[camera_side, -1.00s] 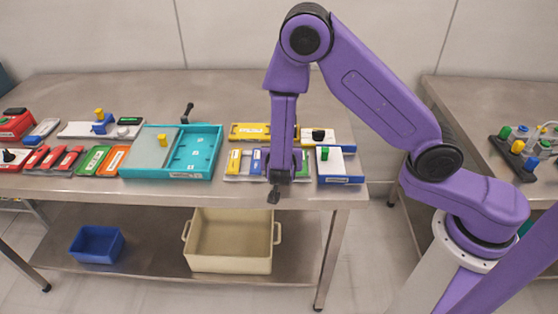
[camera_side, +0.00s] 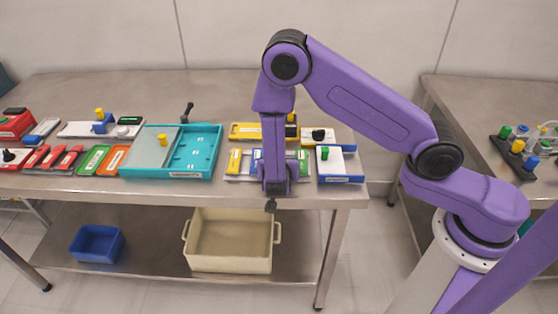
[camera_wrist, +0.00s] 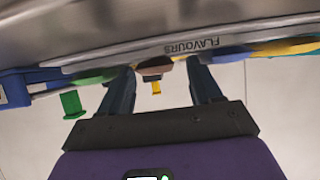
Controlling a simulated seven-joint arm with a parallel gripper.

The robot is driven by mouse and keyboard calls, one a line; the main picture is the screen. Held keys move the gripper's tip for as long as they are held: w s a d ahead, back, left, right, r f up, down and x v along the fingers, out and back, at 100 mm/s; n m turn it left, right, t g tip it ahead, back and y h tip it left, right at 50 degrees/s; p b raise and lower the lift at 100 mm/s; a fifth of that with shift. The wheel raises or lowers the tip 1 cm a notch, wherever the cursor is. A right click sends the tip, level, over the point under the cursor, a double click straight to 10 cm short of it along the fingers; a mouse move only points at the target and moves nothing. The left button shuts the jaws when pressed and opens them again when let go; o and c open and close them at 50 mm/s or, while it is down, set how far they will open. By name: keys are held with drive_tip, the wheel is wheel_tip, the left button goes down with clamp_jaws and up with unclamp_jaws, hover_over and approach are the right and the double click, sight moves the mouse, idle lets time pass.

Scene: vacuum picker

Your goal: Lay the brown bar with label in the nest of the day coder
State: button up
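My gripper (camera_side: 271,204) points down at the table's front edge, before the rack of coloured bars (camera_side: 232,178). In the wrist view my gripper (camera_wrist: 162,88) has its two dark fingers well apart. A brown piece (camera_wrist: 155,68), seemingly the brown bar, shows between the fingers, beside the rack edge marked "FLAVOURS"; I see no contact with it. Its label cannot be made out. In the side view my arm hides that part of the rack. A pale plate with a blue block, yellow knob and dark display, perhaps the day coder (camera_side: 75,129), lies at the left back.
A yellow bar (camera_side: 234,160) and a green bar (camera_side: 303,158) flank my gripper on the rack. A blue-and-white box with a green knob (camera_side: 325,153) stands to the right. A teal tray (camera_side: 206,150) stands to the left. A yellow case (camera_side: 247,131) lies behind.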

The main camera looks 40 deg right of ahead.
idle(0.4)
drive_tip(key=f+v, duration=0.1)
drive_tip(key=v, duration=1.6)
drive_tip(key=a+r+n+g+y, duration=0.2)
drive_tip(key=a+r+n+y, duration=0.1)
drive_tip(key=a+n+y, duration=0.65)
drive_tip(key=s+d+r+n+g+y, duration=0.2)
drive_tip(key=s+d+n+g, duration=0.1)
drive_tip(key=s, duration=0.4)
drive_tip(key=s+d+r+n+g+y, duration=0.2)
drive_tip(key=s+d+r+n+g, duration=0.1)
drive_tip(key=s, duration=0.4)
drive_tip(key=shift+s+d+n, duration=0.15)
drive_tip(key=shift+d+n, duration=0.4)
drive_tip(key=shift+n, duration=0.1)
drive_tip(key=s+d+n+h, duration=0.1)
drive_tip(key=s+d, duration=0.1)
drive_tip(key=d, duration=0.2)
drive_tip(key=s+d+r+n+h, duration=0.1)
drive_tip(key=d+n+h, duration=0.1)
drive_tip(key=d, duration=0.3)
drive_tip(key=s+d+r+n+h, duration=0.1)
drive_tip(key=s+d, duration=0.1)
drive_tip(key=d, duration=0.3)
drive_tip(key=shift+s+d+n+g, duration=0.25)
drive_tip(key=shift+s+n+g, duration=0.05)
drive_tip(key=shift+d+r+h, duration=0.1)
drive_tip(key=shift+d+h, duration=0.15)
drive_tip(key=shift+d, duration=0.2)
